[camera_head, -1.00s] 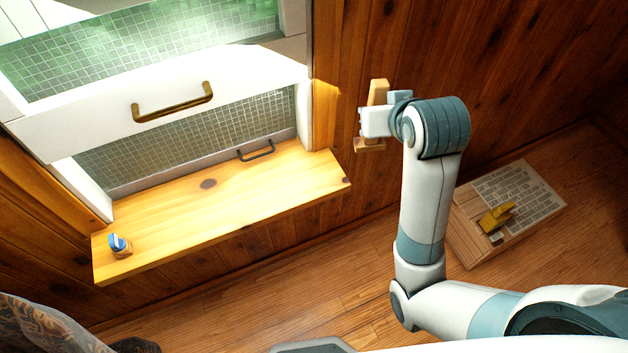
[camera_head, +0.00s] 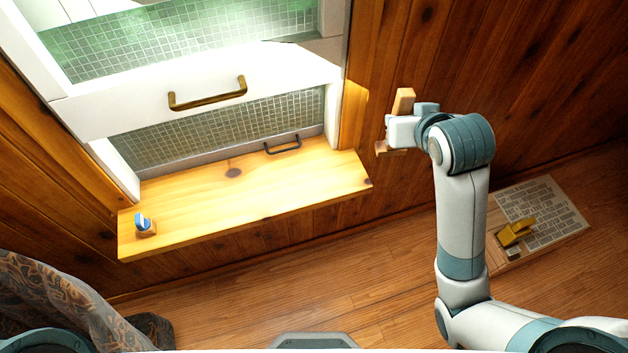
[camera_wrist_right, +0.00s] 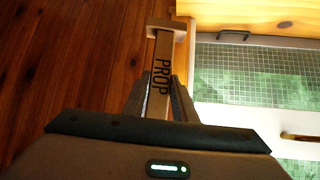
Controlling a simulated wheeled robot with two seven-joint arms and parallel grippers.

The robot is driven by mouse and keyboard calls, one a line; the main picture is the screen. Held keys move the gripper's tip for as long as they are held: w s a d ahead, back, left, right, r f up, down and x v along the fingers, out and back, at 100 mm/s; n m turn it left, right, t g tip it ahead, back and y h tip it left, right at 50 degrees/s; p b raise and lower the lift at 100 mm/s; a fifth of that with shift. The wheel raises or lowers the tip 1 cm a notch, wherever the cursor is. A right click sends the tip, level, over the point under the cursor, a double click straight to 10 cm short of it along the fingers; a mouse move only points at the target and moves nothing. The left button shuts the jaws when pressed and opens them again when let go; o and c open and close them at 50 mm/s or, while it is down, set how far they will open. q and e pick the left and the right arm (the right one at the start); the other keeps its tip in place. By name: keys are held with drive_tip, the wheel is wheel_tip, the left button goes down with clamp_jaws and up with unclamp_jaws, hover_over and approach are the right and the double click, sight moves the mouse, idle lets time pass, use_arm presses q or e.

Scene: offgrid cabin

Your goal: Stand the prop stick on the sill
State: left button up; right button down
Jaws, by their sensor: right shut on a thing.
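The prop stick (camera_head: 404,101) is a pale wooden bar with a wider foot, held upright in the head view, to the right of the sill. My right gripper (camera_head: 392,131) is shut on it. In the right wrist view the stick (camera_wrist_right: 162,60) shows the word PROP, with its crosspiece foot at the far end and the gripper's fingers (camera_wrist_right: 161,100) on either side. The wooden sill (camera_head: 270,193) runs below the window; the stick's foot is apart from its right end. My left gripper is not in view.
The white window sash (camera_head: 120,102) is raised, with a brass handle (camera_head: 207,94) and a gap below. A dark handle (camera_head: 283,145) sits at the gap's bottom. A small blue-and-white object (camera_head: 143,225) stands on the sill's left end. A printed board with a yellow object (camera_head: 516,231) lies on the floor.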

drive_tip(key=s+a+f+n+y+p, duration=0.2)
drive_tip(key=s+a+f+p, duration=0.1)
drive_tip(key=a+f, duration=0.2)
wheel_tip(320, 180, down, 2)
drive_tip(key=shift+s+f, duration=0.25)
drive_tip(key=shift+a, duration=0.15)
drive_tip(key=w+a+f+p, duration=0.3)
drive_tip(key=w+a+f, duration=0.4)
drive_tip(key=a, duration=0.2)
drive_tip(key=shift+a, duration=0.15)
wheel_tip(320, 180, down, 4)
drive_tip(key=shift+p, duration=0.85)
